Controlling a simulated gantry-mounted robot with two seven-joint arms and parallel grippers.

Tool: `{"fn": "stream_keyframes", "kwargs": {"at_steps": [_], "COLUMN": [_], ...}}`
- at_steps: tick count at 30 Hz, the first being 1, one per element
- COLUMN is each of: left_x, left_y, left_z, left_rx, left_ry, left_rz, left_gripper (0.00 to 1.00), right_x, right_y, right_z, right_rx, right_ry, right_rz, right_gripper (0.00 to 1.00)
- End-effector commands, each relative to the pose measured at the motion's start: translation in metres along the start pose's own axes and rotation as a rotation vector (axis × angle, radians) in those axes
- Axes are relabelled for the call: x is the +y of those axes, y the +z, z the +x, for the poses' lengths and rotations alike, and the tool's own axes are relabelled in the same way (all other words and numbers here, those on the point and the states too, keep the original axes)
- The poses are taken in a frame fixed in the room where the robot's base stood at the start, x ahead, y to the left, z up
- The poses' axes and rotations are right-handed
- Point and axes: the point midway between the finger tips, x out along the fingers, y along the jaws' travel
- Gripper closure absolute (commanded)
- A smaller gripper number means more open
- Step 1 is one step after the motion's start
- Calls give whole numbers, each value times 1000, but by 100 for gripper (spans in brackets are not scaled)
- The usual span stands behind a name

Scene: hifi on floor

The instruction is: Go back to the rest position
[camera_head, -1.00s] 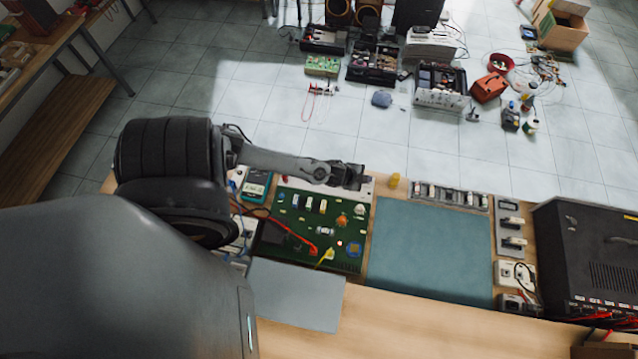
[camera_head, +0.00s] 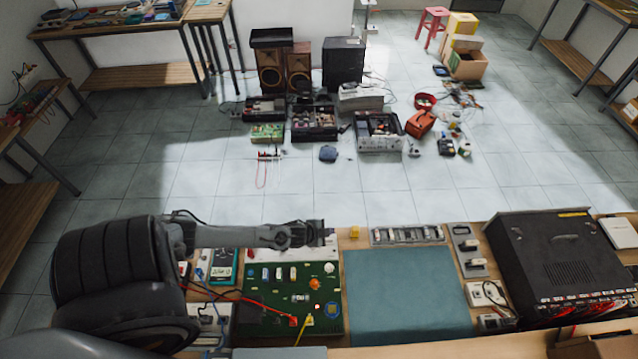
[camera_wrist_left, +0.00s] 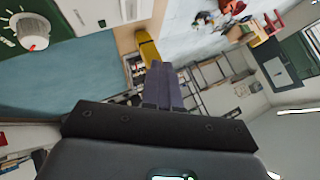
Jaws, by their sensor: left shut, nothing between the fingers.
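My left gripper (camera_head: 328,234) extends from the left in the head view, above the back edge of the green circuit board (camera_head: 290,300). It is shut and empty. In the left wrist view its closed fingers (camera_wrist_left: 162,85) point toward a small yellow thing (camera_wrist_left: 149,50) and touch nothing that I can make out. That yellow thing also stands just right of the gripper in the head view (camera_head: 354,232). My right gripper is in neither view.
A blue-green mat (camera_head: 405,297) lies right of the board. A component rack (camera_head: 407,236) lies behind it, and a large black case (camera_head: 560,265) stands at right. Speakers (camera_head: 270,68) and several open boxes are on the tiled floor beyond. Floor between is mostly clear.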

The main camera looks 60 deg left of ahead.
Motion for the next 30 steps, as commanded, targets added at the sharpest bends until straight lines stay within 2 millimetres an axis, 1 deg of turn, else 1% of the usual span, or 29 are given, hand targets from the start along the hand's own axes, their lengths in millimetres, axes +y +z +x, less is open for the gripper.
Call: {"fn": "stream_keyframes", "kwargs": {"at_steps": [2,5,8,9,11,12,14,15,17,18,20,21,23,24,27,30], "left_x": [2,15,48,67,96,114,142,157,174,179,182,180,174,167,150,135], "left_y": [3,12,23,20,2,-15,-44,-66,-99,-118,-144,-160,-179,-190,-208,-214], "left_z": [-1,-4,-10,-15,-25,-34,-51,-66,-90,-108,-134,-152,-180,-198,-242,-274], "left_rx": [-4,-16,-32,-23,10,32,51,56,49,37,13,-7,-39,-62,-126,-185], "left_ry": [3,19,55,74,105,125,156,176,203,218,239,250,266,274,293,306], "left_rz": [1,-5,-36,-59,-103,-138,-197,-240,-303,-339,-387,-414,-447,-464,-488,-478], "left_gripper": [100,100,100,100,100,100,100,100,100,100,100,100,100,100,100,100], "right_x": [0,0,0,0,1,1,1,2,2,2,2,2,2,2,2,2], "right_y": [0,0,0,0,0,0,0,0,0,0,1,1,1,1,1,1], "right_z": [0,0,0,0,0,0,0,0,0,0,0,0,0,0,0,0], "right_rx": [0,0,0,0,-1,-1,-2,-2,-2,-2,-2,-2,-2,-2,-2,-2], "right_ry": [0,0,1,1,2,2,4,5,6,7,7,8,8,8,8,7], "right_rz": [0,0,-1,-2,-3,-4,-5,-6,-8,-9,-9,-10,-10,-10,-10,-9], "right_gripper": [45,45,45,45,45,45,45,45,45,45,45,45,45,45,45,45]}}
